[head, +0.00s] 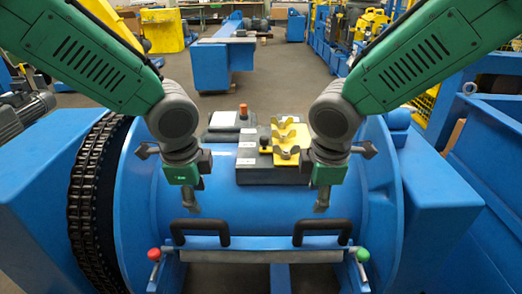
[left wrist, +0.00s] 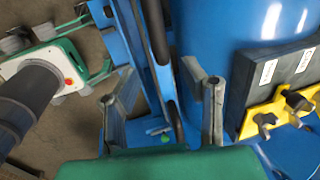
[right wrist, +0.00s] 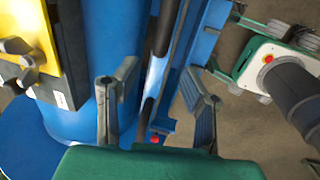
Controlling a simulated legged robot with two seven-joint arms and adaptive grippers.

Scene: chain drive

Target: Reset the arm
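My left gripper (head: 193,207) points down above the blue drum (head: 240,215), over the left black handle (head: 200,234). In the left wrist view its two fingers (left wrist: 162,92) stand wide apart with nothing between them. My right gripper (head: 322,205) points down over the right black handle (head: 322,232). In the right wrist view its fingers (right wrist: 155,92) are also spread and empty. Both arms come in from the upper corners and hang at similar height. Neither gripper appears to touch anything.
Between the grippers a dark box (head: 250,171) bears a yellow part with wing-shaped pieces (head: 287,138). A black chain (head: 90,190) runs on the left. A red knob (head: 154,254) and a green knob (head: 362,254) sit at the front bar's ends. A blue machine (head: 222,62) stands behind.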

